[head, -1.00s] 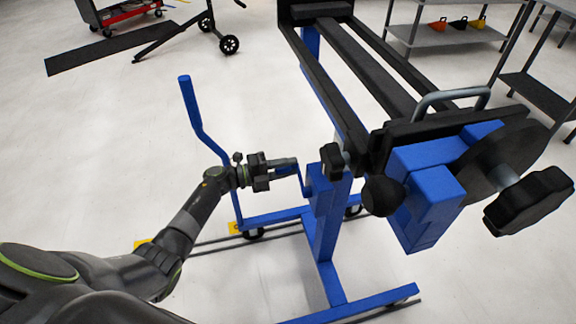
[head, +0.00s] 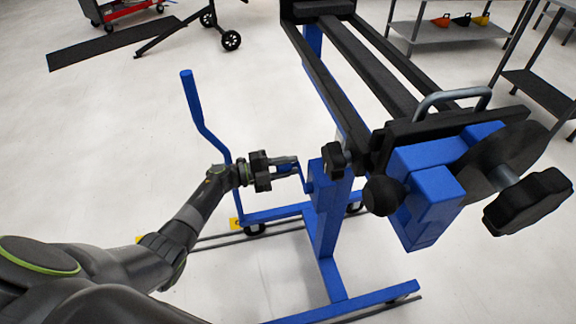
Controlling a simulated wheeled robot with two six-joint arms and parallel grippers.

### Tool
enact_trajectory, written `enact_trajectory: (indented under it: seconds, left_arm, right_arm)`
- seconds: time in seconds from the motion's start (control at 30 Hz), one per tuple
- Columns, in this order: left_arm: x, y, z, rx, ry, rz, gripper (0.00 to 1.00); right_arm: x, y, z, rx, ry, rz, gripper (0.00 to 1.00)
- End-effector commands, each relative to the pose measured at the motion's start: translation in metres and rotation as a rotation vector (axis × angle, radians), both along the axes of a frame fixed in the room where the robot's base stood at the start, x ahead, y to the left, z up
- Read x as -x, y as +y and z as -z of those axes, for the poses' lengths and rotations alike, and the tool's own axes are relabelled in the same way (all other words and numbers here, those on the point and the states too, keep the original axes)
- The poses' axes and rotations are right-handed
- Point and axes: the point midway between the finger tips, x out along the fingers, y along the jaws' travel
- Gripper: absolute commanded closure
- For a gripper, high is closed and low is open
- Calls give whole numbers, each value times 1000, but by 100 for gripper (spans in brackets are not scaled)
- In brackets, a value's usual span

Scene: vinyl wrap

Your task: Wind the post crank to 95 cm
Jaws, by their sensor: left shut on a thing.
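The blue post (head: 332,200) stands upright in the middle of the head view, on a blue wheeled base. The crank (head: 304,178) is a thin blue arm at the left side of the post. My left gripper (head: 288,167) is shut on the crank's handle, just left of the post. The fingers hide most of the handle. No height scale on the post can be read from here. My right gripper is not in view.
A black-railed frame (head: 370,65) with a blue clamp block (head: 425,190) and black knob (head: 527,201) sits over the post. A bent blue bar (head: 194,105) rises at left. Shelves (head: 450,35) stand behind.

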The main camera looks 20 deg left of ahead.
Motion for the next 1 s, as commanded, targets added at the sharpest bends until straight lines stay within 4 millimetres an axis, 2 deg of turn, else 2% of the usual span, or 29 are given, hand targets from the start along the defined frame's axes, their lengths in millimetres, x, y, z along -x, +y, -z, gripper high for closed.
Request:
enact_trajectory:
  seconds: [0.03, 0.17, 0.2, 0.47, 0.57, 0.77, 1.0]
  left_arm:
    - [-1, 0, -2, 5, -1, -1, 71]
    - [-1, 0, -1, 4, -1, -1, 54]
    - [-1, 0, -1, 3, -1, -1, 53]
    - [0, 1, 0, 1, 0, -1, 53]
    - [4, 7, 0, -1, 0, -2, 53]
    - [25, 38, 1, -3, 1, -3, 53]
    - [58, 87, 2, -2, 2, -2, 53]
  right_arm:
    - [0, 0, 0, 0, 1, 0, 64]
    - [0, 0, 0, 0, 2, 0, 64]
    - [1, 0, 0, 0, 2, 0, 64]
    - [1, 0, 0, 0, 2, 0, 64]
    - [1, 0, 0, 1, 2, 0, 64]
    - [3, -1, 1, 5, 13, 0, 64]
    - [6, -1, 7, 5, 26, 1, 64]
